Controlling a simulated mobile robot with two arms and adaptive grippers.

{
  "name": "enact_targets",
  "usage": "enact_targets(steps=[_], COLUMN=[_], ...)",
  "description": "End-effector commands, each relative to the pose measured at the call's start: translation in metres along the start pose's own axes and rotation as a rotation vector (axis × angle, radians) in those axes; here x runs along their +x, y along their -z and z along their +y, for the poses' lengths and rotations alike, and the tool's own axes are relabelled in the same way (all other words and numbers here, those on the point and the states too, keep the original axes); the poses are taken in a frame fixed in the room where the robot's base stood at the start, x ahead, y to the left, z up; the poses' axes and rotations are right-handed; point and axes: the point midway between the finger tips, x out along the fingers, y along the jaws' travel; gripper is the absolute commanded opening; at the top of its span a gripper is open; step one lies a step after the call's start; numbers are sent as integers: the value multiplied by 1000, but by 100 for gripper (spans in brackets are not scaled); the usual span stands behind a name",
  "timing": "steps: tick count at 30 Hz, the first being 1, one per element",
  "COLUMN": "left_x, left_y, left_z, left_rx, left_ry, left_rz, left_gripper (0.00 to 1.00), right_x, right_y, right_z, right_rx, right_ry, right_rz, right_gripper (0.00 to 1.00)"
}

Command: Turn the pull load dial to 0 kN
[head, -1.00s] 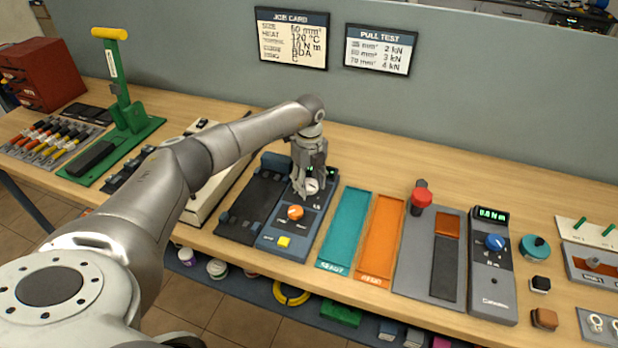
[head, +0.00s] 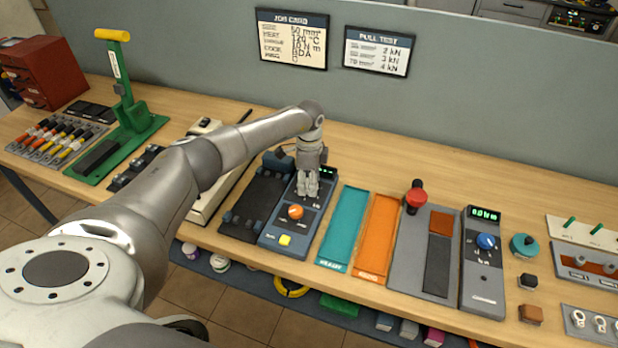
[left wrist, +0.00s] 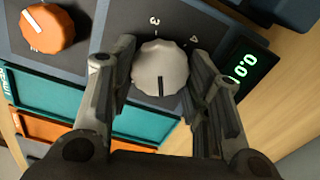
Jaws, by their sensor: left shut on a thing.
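The pull load dial (left wrist: 160,70) is a pale grey ribbed knob on a dark blue unit (head: 268,238). In the left wrist view its black pointer line aims down the picture, away from the marks 3 and 4 above it. My left gripper (head: 307,190) points down at this unit, and its fingers hide the dial in the head view. In the left wrist view the fingers of my left gripper (left wrist: 158,62) stand on both sides of the dial, shut on it. The unit's green display (left wrist: 242,70) seems to read 0.0. My right gripper is not in view.
An orange knob (head: 295,212) and a yellow button (head: 285,240) sit on the same unit. Teal (head: 343,222) and orange (head: 378,235) trays lie to the right. A second unit with a blue knob (head: 486,242) stands farther right. A pull test card (head: 379,50) hangs behind.

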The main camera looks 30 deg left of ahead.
Motion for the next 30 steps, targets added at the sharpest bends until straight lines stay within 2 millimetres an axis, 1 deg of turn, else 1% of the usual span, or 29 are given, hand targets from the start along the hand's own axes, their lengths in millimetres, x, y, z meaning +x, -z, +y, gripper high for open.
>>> enact_targets(steps=[1,9,21,22,27,30], left_x=[-4,-2,-2,-2,-2,-1], left_y=[-1,-1,-1,-1,-1,-1], left_z=[-2,-2,-2,-2,-2,-1], left_rx=[-19,-77,-84,-84,-82,-81], left_ry=[5,6,6,6,4,3], left_rz=[0,0,1,1,1,0], left_gripper=[21,21,21,46,66,66], right_x=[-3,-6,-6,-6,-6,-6], right_y=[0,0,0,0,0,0], right_z=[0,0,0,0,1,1], right_rx=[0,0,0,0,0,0], right_ry=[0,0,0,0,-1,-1], right_rz=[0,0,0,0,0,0], right_gripper=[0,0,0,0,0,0])
